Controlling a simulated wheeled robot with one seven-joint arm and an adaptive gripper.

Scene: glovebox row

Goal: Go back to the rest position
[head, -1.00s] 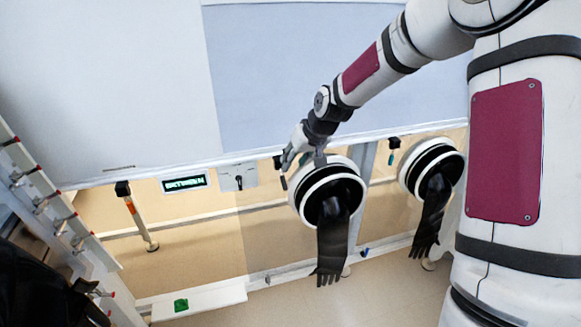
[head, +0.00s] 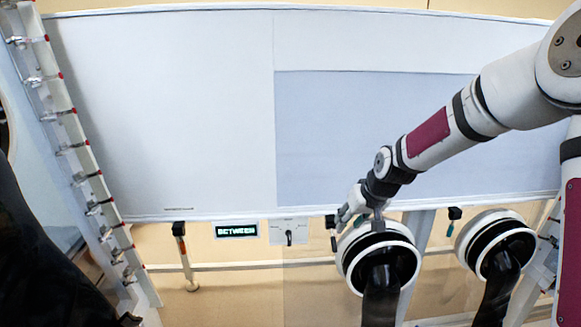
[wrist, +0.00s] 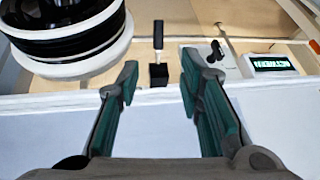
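My gripper (head: 350,215) is at the front edge of the white bench top, just above and left of the nearer black-and-white glove port. In the wrist view my gripper (wrist: 158,88) has its two green-padded fingers apart with nothing between them. Beyond the fingertips a small black block with a dark handle (wrist: 158,72) sits at the bench edge. My arm reaches in from the right in the head view.
Two glove ports (head: 352,258) (head: 470,250) with black gloves hang along the front edge. A rack with red-tipped pegs (head: 88,165) stands at far left.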

